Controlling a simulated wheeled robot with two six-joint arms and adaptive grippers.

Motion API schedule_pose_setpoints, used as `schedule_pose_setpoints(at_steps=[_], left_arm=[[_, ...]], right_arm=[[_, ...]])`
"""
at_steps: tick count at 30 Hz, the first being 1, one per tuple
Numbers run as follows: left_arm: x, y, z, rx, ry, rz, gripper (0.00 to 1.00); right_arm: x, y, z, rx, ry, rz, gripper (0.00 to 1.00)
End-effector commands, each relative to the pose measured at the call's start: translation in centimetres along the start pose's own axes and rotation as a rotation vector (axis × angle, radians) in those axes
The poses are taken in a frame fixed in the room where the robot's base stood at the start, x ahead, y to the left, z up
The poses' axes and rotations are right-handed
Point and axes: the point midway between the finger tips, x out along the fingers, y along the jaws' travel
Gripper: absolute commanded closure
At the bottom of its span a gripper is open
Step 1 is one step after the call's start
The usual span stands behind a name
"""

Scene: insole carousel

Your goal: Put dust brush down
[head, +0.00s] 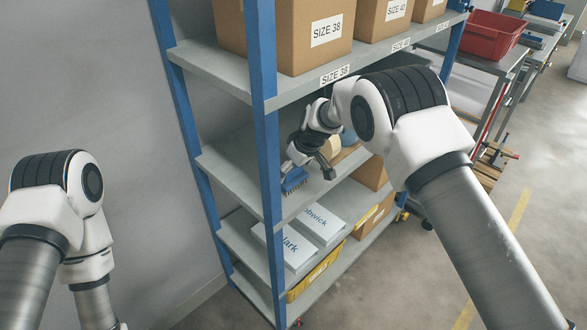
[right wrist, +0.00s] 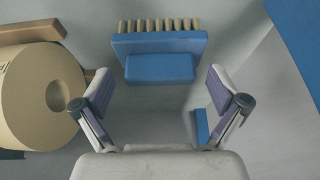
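The dust brush (head: 294,180) has a blue body and pale bristles. It rests on the middle shelf (head: 234,165), near the blue front post. In the right wrist view the brush (right wrist: 159,48) lies ahead of my right gripper (right wrist: 160,88), with its bristles pointing away. The two fingers are spread wide, with the blue handle block between and just beyond their tips. No finger appears to touch it. In the head view my right gripper (head: 310,169) is over the shelf's front edge, close beside the brush. My left gripper is outside the frame.
A tan roll (right wrist: 40,98) lies left of my gripper in the right wrist view. A blue rack post (head: 266,120) stands beside the brush. Size-labelled cartons (head: 318,35) fill the shelf above. White boxes (head: 300,238) lie on the shelf below.

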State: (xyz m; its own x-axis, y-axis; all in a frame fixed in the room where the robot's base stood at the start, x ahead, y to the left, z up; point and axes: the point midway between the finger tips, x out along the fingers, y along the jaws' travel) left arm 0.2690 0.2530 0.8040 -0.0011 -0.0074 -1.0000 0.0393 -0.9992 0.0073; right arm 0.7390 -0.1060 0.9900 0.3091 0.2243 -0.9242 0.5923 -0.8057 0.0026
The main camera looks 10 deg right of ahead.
Motion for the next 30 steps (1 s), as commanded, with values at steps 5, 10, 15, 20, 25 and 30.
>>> schedule_pose_setpoints(at_steps=[5, 10, 15, 20, 25, 30], left_arm=[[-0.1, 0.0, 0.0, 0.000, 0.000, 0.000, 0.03], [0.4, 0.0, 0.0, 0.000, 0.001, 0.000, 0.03], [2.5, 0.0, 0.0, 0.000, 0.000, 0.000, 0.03], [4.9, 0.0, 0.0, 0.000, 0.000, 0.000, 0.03], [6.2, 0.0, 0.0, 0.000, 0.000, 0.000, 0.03], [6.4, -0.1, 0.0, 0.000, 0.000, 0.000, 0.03]], right_arm=[[-0.2, 0.0, -0.1, 0.000, 0.000, 0.000, 0.03], [-1.8, 0.1, -0.2, 0.000, 0.002, 0.002, 0.03], [-3.9, 0.0, 2.6, 0.005, -0.002, -0.001, 0.03], [-5.6, 0.0, 7.0, 0.005, 0.001, 0.000, 0.03], [-7.2, 0.0, 10.0, 0.003, 0.001, 0.000, 0.03], [-7.9, -0.1, 11.0, 0.001, 0.000, 0.000, 0.03]])
